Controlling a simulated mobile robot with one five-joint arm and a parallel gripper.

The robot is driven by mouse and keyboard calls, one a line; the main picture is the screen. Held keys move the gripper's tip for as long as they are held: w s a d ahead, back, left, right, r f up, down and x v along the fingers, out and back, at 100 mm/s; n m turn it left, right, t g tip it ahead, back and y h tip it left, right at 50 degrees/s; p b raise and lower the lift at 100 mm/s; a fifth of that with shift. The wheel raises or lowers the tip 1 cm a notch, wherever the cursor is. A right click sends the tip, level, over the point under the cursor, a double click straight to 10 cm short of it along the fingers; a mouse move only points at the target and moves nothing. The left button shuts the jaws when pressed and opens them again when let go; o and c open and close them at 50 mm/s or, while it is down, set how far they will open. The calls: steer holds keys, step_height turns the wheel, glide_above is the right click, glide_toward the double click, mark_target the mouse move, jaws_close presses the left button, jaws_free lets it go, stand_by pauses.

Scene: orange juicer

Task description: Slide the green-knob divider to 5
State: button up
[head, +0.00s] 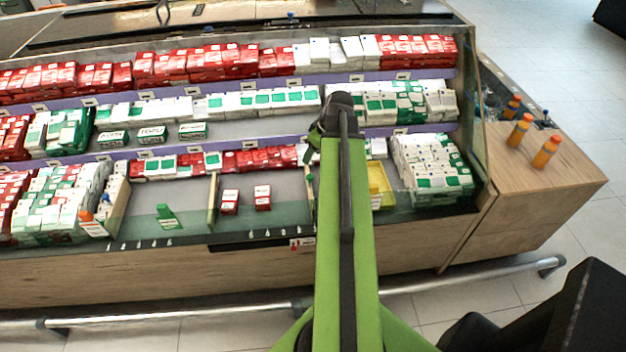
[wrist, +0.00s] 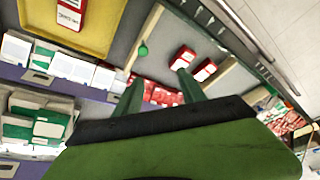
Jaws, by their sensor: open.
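The divider (wrist: 149,29) with the green knob (wrist: 142,50) is a thin light wooden panel, upper centre in the wrist view. In the head view its green knob (head: 310,177) shows just left of my arm, which hides part of the divider. My gripper (wrist: 160,77) is open and empty, its two green fingers spread below the knob in the wrist picture and apart from it. In the head view my gripper (head: 318,138) is over the lower shelf, its fingers mostly hidden. Small marks (head: 250,235) run along the front edge; I cannot read the digits.
Another wooden divider (head: 212,200) stands to the left, with red boxes (head: 262,197) between the two. A yellow tray (head: 384,187) lies right of the green-knob divider. White-green cartons (head: 432,165) are stacked further right. A metal rail (head: 190,310) runs in front.

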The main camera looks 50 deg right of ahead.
mark_target(310, 177)
steer(key=s+d, duration=0.3)
steer(key=d, duration=0.1)
steer(key=b+x, duration=0.5)
steer(key=x, duration=0.1)
steer(key=b+x, duration=1.1)
steer(key=x, duration=0.1)
steer(key=shift+w+d+r, duration=0.1)
steer(key=shift+w+d, duration=0.15)
steer(key=shift+r, duration=0.15)
jaws_close()
